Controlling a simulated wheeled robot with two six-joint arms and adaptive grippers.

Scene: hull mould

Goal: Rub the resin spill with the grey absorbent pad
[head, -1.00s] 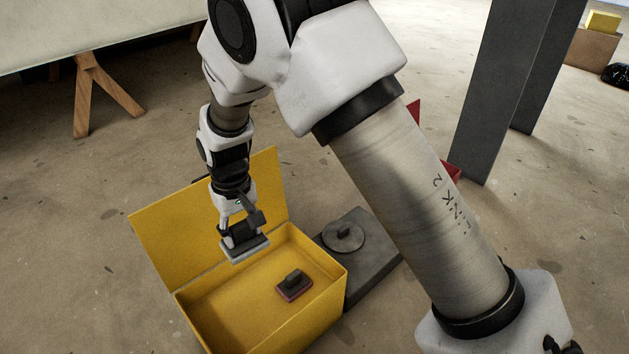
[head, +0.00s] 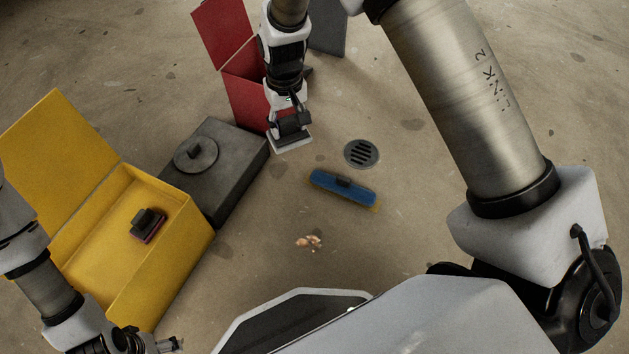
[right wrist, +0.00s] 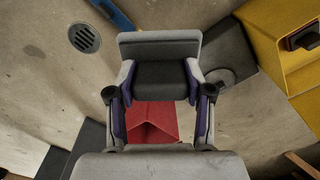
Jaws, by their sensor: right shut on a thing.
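My right gripper (head: 288,118) is shut on the grey absorbent pad (head: 291,142), a flat light-grey slab with a dark grip on top. It holds the pad in front of the red box, to the left of the floor drain. In the right wrist view the pad (right wrist: 158,38) sits between the fingers. A small patch of glossy amber and pale blobs (head: 310,243), which looks like the resin spill, lies on the floor below and apart from the pad. My left gripper (head: 168,346) is at the bottom left, partly cut off; its jaws are unclear.
An open yellow box (head: 180,255) at left holds a dark-handled block with a reddish base (head: 147,226). A dark grey slab with a round knob (head: 240,150) stands beside it. A red open box (head: 243,95), round drain (head: 361,153) and blue brush (head: 343,184) surround clear floor.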

